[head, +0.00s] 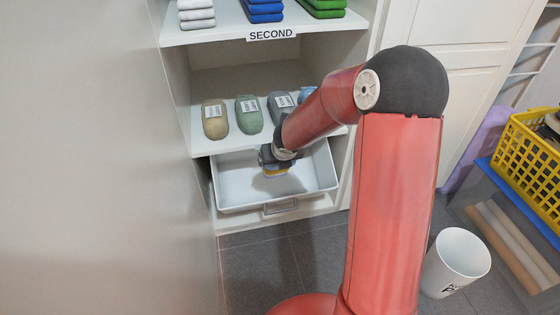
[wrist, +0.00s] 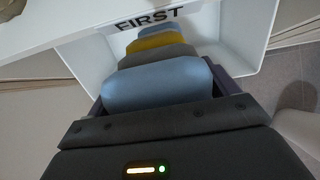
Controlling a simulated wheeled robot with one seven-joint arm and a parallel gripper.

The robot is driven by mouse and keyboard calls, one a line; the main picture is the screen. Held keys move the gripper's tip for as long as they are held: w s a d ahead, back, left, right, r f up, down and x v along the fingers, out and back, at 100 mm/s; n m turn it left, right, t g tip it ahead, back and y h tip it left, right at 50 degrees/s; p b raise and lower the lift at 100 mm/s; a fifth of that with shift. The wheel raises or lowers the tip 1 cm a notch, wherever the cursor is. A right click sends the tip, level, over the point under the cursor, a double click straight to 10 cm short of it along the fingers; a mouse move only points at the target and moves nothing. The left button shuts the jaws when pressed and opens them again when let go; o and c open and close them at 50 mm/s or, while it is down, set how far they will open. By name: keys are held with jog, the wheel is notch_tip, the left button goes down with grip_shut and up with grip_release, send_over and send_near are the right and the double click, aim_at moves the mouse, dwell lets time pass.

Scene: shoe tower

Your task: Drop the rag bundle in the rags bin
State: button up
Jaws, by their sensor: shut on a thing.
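The rag bundle (wrist: 155,85) is a row of blue, grey and yellow rolls, held between the dark fingers of my gripper (wrist: 163,98). In the head view, my gripper (head: 273,164) points down over a white open bin (head: 237,195) under the lower shelf. In the wrist view the bin's pale walls (wrist: 245,30) stand around and beyond the bundle. I can read no rags label on this bin.
The shelf (head: 215,143) above the bin holds several labelled, rounded items. A SECOND shelf above holds folded stacks. A FIRST label (wrist: 150,18) shows in the wrist view. A white round bin (head: 457,262) stands on the floor at right, near a yellow crate (head: 530,165).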

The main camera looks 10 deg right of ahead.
jog(key=shift+b+x, duration=3.7)
jog(key=shift+x, duration=2.1)
jog(key=o, duration=1.3)
jog(key=p+v, duration=0.3)
jog(key=v, duration=0.4)
jog(key=shift+w, duration=0.1)
jog(key=shift+s+r, duration=0.3)
jog(key=shift+r, duration=0.05)
